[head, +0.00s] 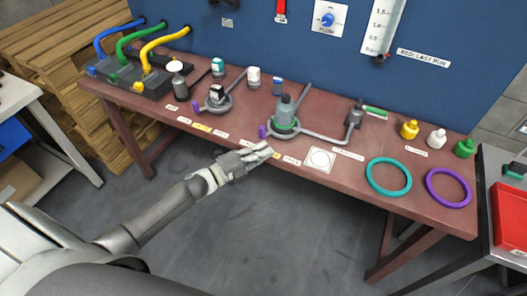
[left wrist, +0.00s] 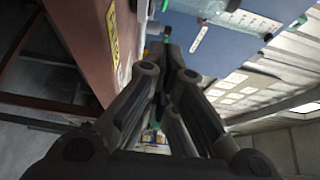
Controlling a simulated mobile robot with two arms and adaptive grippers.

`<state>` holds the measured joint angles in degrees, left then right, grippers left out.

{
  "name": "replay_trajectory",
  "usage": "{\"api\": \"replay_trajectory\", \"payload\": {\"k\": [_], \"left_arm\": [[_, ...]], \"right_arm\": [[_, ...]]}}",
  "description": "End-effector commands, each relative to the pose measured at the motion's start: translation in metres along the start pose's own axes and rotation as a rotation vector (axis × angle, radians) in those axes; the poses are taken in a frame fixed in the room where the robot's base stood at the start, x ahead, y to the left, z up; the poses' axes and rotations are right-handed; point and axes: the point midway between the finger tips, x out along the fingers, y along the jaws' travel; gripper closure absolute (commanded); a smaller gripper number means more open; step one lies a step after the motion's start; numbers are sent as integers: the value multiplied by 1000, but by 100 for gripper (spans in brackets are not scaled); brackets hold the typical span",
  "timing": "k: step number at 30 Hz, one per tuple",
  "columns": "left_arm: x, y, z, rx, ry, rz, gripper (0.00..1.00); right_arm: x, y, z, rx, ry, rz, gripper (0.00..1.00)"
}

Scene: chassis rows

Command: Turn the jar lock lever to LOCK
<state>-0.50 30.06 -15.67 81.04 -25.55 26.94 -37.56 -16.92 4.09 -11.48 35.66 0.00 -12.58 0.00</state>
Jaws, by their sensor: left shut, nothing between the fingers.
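A grey jar (head: 285,108) stands in a round grey base with a green ring (head: 285,125) at the middle of the brown bench. A small purple lever (head: 263,131) stands at the left of this base. A second grey round base (head: 214,105) to the left has a similar purple lever (head: 196,105). My left gripper (head: 268,151) is shut and empty at the bench's front edge, just below the middle lever in the picture. Its closed fingers also show in the left wrist view (left wrist: 165,72). My right gripper is out of view.
On the brown bench (head: 330,182), a teal ring (head: 388,176) and a purple ring (head: 448,187) lie at the right. Several small bottles stand behind them. A grey pipe (head: 325,137) runs right from the middle base. The floor in front is clear.

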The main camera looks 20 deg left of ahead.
Motion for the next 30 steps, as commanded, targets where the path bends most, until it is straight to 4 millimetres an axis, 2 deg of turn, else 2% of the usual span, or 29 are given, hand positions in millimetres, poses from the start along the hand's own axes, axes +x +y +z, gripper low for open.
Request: {"api": "replay_trajectory", "payload": {"k": [3,7,10,15,18,23,30], "left_arm": [[-16,2,2,2,0,2,100],[-34,2,3,1,0,2,100],[-50,3,4,1,0,3,100],[-77,2,6,1,1,2,100],[-89,2,7,0,0,2,100],[-98,0,8,1,1,0,100],[-100,3,10,-8,-7,5,100]], "right_arm": [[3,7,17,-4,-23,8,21],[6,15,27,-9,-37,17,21],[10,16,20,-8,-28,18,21],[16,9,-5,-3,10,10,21],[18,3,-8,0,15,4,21],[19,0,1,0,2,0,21],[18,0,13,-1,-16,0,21]]}}
